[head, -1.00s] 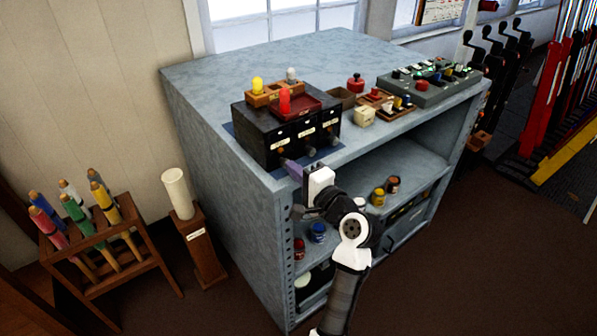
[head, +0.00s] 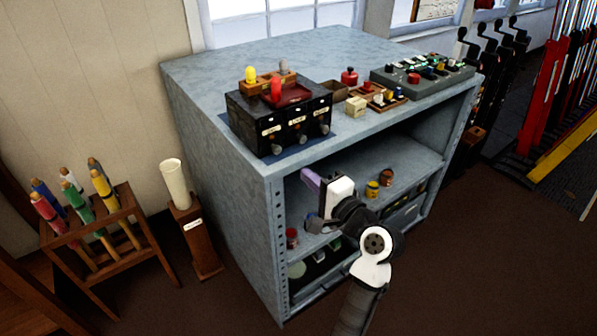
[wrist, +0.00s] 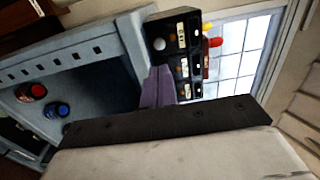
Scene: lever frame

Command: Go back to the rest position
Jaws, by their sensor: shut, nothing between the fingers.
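My gripper (head: 310,181) is in front of the grey cabinet (head: 225,170), level with its open upper shelf and below the black drawer box on top. Its purple fingers (wrist: 157,88) are shut and empty in the wrist view. The fingers point toward the cabinet and look apart from it. My arm comes up from the bottom of the head view and hides part of the shelves.
The black drawer box (head: 280,125) stands on the cabinet top with a red and a yellow piece on it. A control panel (head: 423,78) is at the back right. A baton rack (head: 100,240) and a white tube on a post (head: 175,183) stand left. Brown floor is clear in front.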

